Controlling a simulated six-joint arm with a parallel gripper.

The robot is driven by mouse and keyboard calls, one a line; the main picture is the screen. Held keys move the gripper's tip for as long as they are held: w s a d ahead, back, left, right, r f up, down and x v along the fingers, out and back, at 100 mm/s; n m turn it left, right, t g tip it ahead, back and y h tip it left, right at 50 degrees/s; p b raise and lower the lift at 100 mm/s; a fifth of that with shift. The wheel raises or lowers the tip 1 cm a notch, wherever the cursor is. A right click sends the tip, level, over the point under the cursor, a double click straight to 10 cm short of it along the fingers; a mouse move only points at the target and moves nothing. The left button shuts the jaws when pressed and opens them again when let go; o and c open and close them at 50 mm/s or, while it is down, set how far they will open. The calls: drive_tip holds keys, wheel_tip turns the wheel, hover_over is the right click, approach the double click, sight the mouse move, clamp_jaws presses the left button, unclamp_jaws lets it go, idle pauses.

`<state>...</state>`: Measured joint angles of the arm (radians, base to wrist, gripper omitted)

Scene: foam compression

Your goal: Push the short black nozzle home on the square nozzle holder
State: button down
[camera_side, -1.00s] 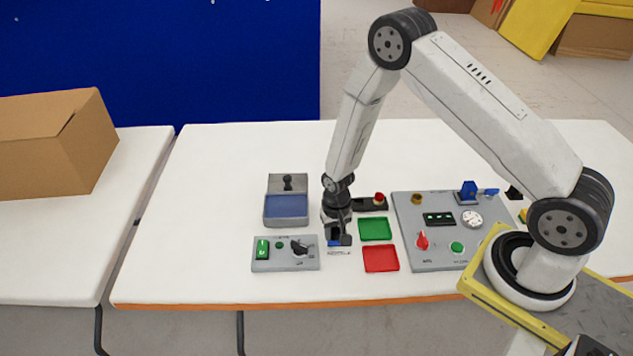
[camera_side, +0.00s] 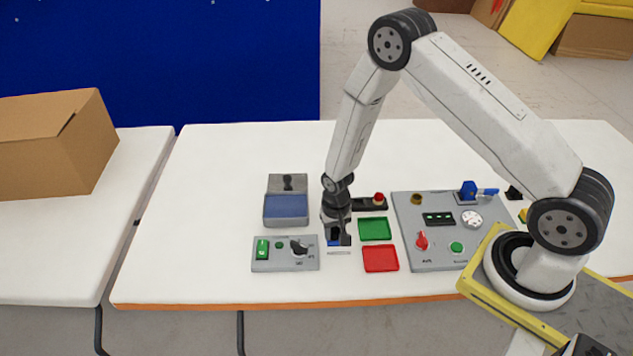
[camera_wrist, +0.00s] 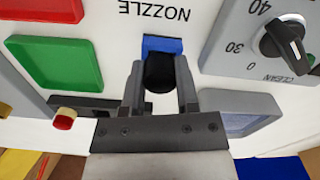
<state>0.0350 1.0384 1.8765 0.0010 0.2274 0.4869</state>
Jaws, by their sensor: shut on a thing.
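My gripper (camera_wrist: 160,92) is shut on the short black nozzle (camera_wrist: 159,72), which sits between its two fingers in the wrist view. Just beyond the nozzle is a blue block (camera_wrist: 162,44), apparently the square nozzle holder, by the printed word NOZZLE. The nozzle covers part of the blue block, and I cannot tell how far it is seated. In the side view my gripper (camera_side: 338,238) is low over the table, in front of the blue holder (camera_side: 333,243), and hides most of the nozzle.
A green tray (camera_side: 374,229) and a red tray (camera_side: 380,258) lie to the right of my gripper. A grey control box (camera_side: 285,263) with a dial stands at the left. A blue-topped grey box (camera_side: 286,208) is behind it. A larger grey panel (camera_side: 437,257) lies farther right.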

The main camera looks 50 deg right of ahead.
sight(335, 229)
drive_tip(key=shift+f, duration=0.3)
drive_tip(key=shift+c, duration=1.4)
unclamp_jaws()
drive_tip(key=shift+r, duration=4.2)
drive_tip(key=shift+s+r, duration=0.1)
drive_tip(key=shift+r, duration=0.5)
drive_tip(key=s+r+n+t, duration=0.1)
drive_tip(key=s+r+n, duration=0.2)
drive_tip(key=s+r, duration=0.2)
drive_tip(key=s+a+r+n+t, duration=0.1)
drive_tip(key=s+r+n, duration=0.2)
drive_tip(key=r, duration=0.7)
drive_tip(key=shift+s+a+t, duration=0.2)
drive_tip(key=shift+s+t, duration=0.1)
drive_tip(key=shift+s, duration=1.1)
